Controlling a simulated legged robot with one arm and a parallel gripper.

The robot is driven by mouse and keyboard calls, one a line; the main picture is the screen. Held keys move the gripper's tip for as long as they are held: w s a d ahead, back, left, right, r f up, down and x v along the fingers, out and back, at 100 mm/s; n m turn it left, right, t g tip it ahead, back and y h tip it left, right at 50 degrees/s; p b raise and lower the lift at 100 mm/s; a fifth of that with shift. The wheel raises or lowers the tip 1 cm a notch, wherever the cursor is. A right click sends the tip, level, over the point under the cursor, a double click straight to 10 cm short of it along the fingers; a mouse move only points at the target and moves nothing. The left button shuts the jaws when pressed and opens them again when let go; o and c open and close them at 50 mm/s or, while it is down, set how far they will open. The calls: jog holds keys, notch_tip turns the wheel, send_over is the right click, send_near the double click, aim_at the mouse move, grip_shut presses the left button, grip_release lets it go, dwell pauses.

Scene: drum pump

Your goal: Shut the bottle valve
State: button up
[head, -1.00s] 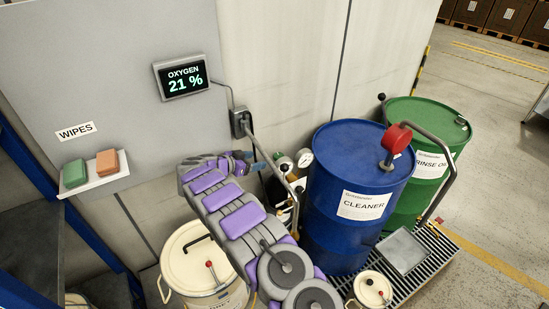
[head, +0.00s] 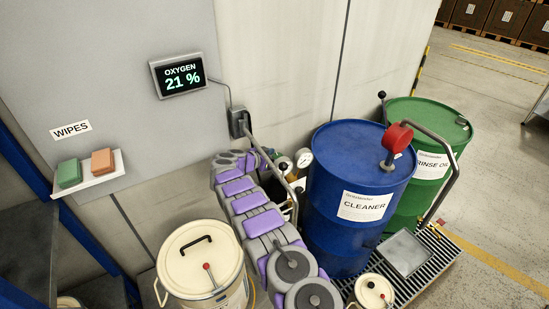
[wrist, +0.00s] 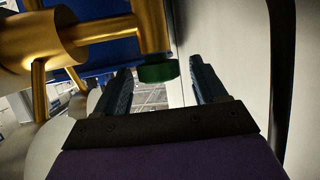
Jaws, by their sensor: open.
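In the wrist view the bottle valve shows as a brass body (wrist: 95,30) with a round dark green knob (wrist: 158,73) at its lower end. My gripper (wrist: 158,66) is open, its two blue-grey fingers pointing at the valve. The knob appears in the gap between the fingertips; the fingers do not look closed on it, and I cannot tell how deep it sits between them. In the head view a round white gauge (head: 304,157) marks the bottle's top, beside the blue drum. The bottle is mostly hidden behind my purple and grey arm and a bent rail.
The blue CLEANER drum (head: 362,178) stands close right of the bottle, with the green drum (head: 425,125) behind. The bent grey rail (head: 270,155) runs from the wall past the bottle. A cream lidded bucket (head: 196,258) stands at left. An oxygen display (head: 178,76) reads 21 %.

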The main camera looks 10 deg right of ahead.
jog(key=shift+a, duration=0.1)
jog(key=c, duration=1)
jog(key=shift+r+n+t+p, duration=0.3)
jog(key=shift+r+t+p, duration=0.15)
jog(key=shift+p, duration=0.65)
jog(key=shift+c, duration=0.2)
jog(key=shift+n+t+y+p, duration=0.25)
jog(key=shift+n+y+p, duration=0.05)
jog(key=shift+p, duration=0.45)
jog(key=shift+f+n+t+y+p, duration=0.15)
jog(key=shift+n+t+y+p, duration=0.25)
jog(key=shift+n+p, duration=0.1)
jog(key=o, duration=1)
jog(key=shift+s+f, duration=0.1)
jog(key=shift+f, duration=0.15)
jog(key=shift+o, duration=0.2)
